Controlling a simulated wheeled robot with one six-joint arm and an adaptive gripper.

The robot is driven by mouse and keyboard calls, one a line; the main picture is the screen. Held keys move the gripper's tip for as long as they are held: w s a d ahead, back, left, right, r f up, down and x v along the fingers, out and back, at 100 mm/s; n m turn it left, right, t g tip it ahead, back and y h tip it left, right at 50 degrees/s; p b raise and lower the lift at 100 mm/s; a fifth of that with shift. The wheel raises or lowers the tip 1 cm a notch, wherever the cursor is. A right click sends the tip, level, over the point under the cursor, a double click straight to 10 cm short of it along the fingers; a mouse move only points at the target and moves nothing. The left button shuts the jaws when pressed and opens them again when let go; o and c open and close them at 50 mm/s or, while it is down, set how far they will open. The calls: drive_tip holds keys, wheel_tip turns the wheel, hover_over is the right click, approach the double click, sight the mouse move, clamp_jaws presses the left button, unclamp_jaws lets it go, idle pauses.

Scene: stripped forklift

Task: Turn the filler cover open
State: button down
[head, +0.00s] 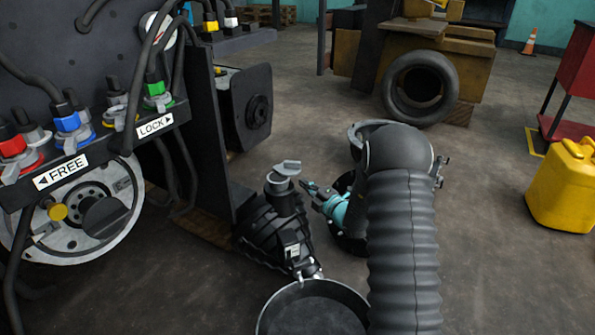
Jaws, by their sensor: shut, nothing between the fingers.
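A grey cap with a raised tab, which looks like the filler cover (286,168), sits at the top of a short grey filler neck (285,196). The neck stands on a dark ribbed body near the floor, right of the forklift. I cannot tell whether the cover is seated flat or slightly turned. My gripper (308,187), with dark fingers and a teal body, is just right of the neck, pointing left towards it. Its fingers are shut with nothing between them. A small gap seems to lie between the fingertips and the neck. My black arm hides the area behind it.
A round black pan (312,310) lies in front. A tyre (419,89) stands behind, and a yellow canister (563,187) at right. Floor between them is clear.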

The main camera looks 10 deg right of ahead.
sight(292, 164)
drive_tip(key=w, duration=0.2)
drive_tip(key=w+a, duration=0.1)
drive_tip(key=w, duration=0.4)
drive_tip(key=shift+w+a, duration=0.35)
drive_tip(key=shift+w+d, duration=0.15)
drive_tip(key=shift+w, duration=0.35)
drive_tip(key=shift+w+d, duration=0.1)
drive_tip(key=w+d+n+g+y+p, duration=0.1)
drive_tip(key=w+n+g+y, duration=0.1)
drive_tip(key=w, duration=0.5)
drive_tip(key=shift+w+d+n+g+y, duration=0.3)
drive_tip(key=shift+w+d+n+y, duration=0.15)
drive_tip(key=shift+y, duration=0.45)
drive_tip(key=shift+a, duration=0.1)
drive_tip(key=shift+s, duration=0.15)
